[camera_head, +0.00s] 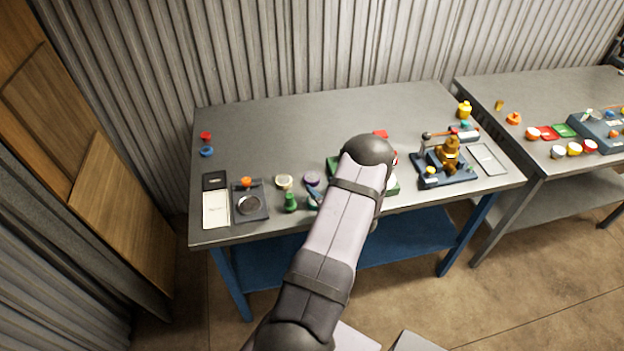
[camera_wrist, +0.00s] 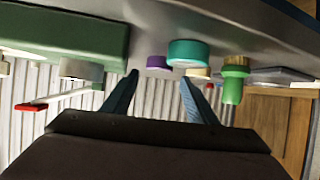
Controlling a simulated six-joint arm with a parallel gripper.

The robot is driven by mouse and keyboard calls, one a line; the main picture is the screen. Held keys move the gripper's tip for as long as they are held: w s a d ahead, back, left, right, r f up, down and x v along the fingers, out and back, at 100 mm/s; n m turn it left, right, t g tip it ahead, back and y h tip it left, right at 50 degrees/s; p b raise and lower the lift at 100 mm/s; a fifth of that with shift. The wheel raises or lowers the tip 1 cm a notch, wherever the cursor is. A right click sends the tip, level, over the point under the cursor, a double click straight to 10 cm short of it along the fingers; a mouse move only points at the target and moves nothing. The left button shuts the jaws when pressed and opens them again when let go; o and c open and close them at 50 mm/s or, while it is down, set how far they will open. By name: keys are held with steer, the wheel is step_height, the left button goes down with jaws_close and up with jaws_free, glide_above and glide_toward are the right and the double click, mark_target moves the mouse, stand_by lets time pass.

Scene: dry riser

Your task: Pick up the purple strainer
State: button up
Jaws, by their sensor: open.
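The purple strainer (camera_head: 312,178) appears as a small round purple piece on the table, left of my arm in the head view. In the wrist view, which looks upside down, the purple strainer (camera_wrist: 157,62) shows between the fingertips and beyond them. My gripper (camera_wrist: 161,77) is open with nothing between its fingers. It is apart from the strainer. My arm hides most of the gripper in the head view.
A teal round piece (camera_wrist: 188,52) stands close by, nearer than the strainer. A green piece (camera_head: 290,201) and a cream round piece (camera_head: 284,182) are to its left. A green block (camera_wrist: 60,40) lies on its other side.

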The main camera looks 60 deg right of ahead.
mark_target(313, 179)
steer(key=shift+b+x, duration=1.8)
steer(key=shift+x, duration=1.2)
steer(key=shift+w+d+f+b, duration=0.3)
steer(key=shift+w+d, duration=0.05)
steer(key=shift+w, duration=0.1)
steer(key=c, duration=0.8)
